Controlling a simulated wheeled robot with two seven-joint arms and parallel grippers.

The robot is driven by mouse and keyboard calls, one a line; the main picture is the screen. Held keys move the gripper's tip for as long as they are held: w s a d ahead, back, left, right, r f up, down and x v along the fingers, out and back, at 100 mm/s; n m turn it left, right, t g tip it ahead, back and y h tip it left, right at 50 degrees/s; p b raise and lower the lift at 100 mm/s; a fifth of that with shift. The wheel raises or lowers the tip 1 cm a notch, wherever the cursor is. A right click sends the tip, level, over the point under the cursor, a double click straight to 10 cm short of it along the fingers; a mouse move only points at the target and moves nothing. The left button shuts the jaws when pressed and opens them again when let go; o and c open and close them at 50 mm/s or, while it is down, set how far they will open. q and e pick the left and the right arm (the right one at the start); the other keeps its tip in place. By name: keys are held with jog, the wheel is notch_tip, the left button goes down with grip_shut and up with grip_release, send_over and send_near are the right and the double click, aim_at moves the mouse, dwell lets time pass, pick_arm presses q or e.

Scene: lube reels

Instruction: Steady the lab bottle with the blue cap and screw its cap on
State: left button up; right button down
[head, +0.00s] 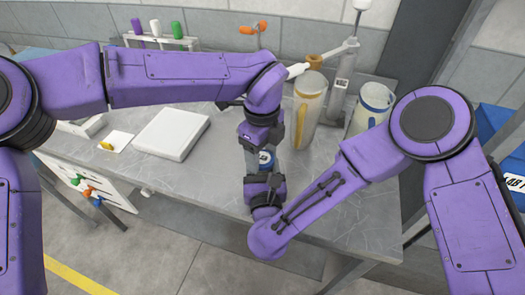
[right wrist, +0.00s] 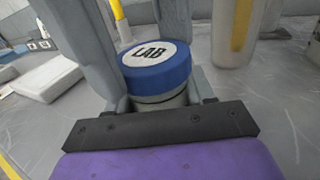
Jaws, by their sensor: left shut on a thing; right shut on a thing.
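The lab bottle stands on the grey bench between my grippers, mostly hidden; its grey neck (right wrist: 162,98) shows in the right wrist view. Its blue cap (right wrist: 156,68) has a white top marked LAB and sits on the neck. The cap also shows as a small blue patch in the head view (head: 267,157). My left gripper (head: 261,150) comes down from above, its grey fingers on opposite sides of the cap, shut on it. My right gripper (head: 266,172) comes in from the front, lower, and is shut on the bottle below the cap. Its fingertips are hidden.
A tall yellowish container (head: 309,108) and a white jug (head: 370,110) stand to the right of the bottle. A white slab (head: 172,133) lies to the left, and a rack with coloured tubes (head: 160,40) is behind. The bench's front edge is near my right gripper.

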pick_arm(q)
jog(key=m, duration=0.6)
jog(key=shift+m, duration=0.3)
jog(key=m, duration=0.6)
jog(key=shift+d, duration=0.1)
jog(key=m, duration=0.6)
jog(key=shift+m, duration=0.3)
jog(key=m, duration=0.6)
jog(key=shift+d+m, duration=0.1)
jog(key=shift+m, duration=0.2)
jog(key=o, duration=1.1)
jog(key=shift+c, duration=0.2)
notch_tip(320, 180, up, 12)
